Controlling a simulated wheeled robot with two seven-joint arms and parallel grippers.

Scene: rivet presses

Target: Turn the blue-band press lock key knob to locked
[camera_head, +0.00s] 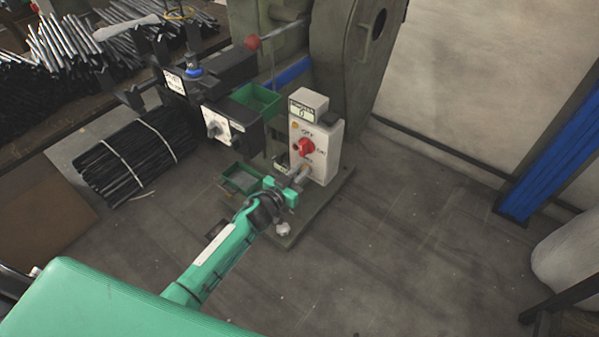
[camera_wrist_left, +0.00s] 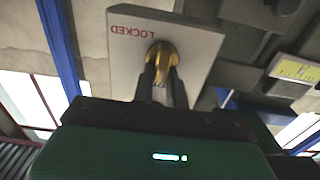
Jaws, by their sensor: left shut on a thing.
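The press (camera_head: 290,40) with a blue band (camera_head: 291,72) stands at the top of the head view. Its pale control box (camera_head: 325,150) carries a red knob and a small display on its front. The brass lock key knob (camera_wrist_left: 164,54) shows in the left wrist view, beside the red word LOCKED (camera_wrist_left: 134,31), which appears upside down. My left gripper (camera_head: 297,179) is at the lower front of the box. In the wrist view its two dark fingers (camera_wrist_left: 160,76) are shut on the knob, one on each side. The knob's exact turn angle is hard to tell. My right gripper is not in view.
Green bins (camera_head: 257,101) and a dark unit with a white switch plate (camera_head: 220,128) stand left of the box. Bundled black rods (camera_head: 125,165) lie farther left. The floor (camera_head: 400,240) to the right is clear up to a blue post (camera_head: 550,150).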

